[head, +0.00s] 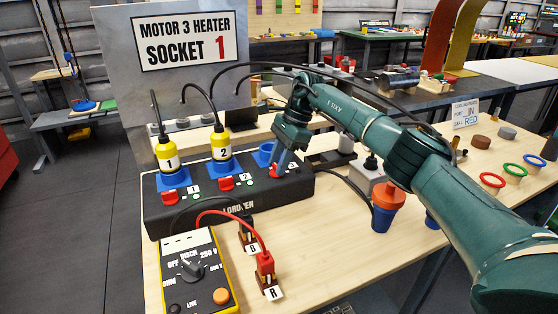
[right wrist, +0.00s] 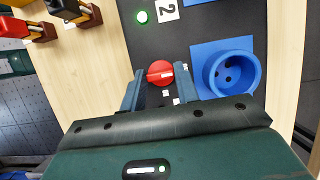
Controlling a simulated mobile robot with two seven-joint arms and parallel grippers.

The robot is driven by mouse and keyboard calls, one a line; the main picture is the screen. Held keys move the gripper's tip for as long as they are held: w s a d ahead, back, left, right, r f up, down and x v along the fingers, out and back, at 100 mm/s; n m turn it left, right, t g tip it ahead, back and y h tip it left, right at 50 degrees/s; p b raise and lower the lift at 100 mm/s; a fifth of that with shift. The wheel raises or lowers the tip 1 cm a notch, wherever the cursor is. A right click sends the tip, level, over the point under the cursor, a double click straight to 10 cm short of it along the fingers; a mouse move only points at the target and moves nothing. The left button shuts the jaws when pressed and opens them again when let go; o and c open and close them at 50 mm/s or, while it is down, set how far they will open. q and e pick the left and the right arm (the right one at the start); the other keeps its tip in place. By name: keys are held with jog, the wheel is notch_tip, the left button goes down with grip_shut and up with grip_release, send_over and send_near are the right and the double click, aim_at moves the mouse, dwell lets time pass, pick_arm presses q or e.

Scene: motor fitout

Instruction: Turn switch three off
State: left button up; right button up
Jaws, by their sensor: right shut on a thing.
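The black socket strip (head: 235,205) lies on the wooden table with red rotary switches by labels 1, 2 and 3. My right gripper (head: 279,164) reaches down onto the switch three position at the strip's right end. In the right wrist view, the red round knob of switch three (right wrist: 160,72) sits between the two fingers, and the gripper is shut on it. A pale mark runs across the knob. The blue socket three (right wrist: 230,74) beside it is empty. The fingers mostly hide the knob in the head view. My left gripper is not in view.
Yellow plugs 1 (head: 170,157) and 2 (head: 220,145) stand in the other sockets, with cables rising. A yellow meter (head: 196,272) with black and red leads is in front. An orange-and-blue plug (head: 386,205) stands right of the strip.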

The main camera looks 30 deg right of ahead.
jog(key=o, duration=1)
jog(key=v, duration=1.3)
jog(key=shift+r+p, duration=0.1)
jog(key=shift+p, duration=0.25)
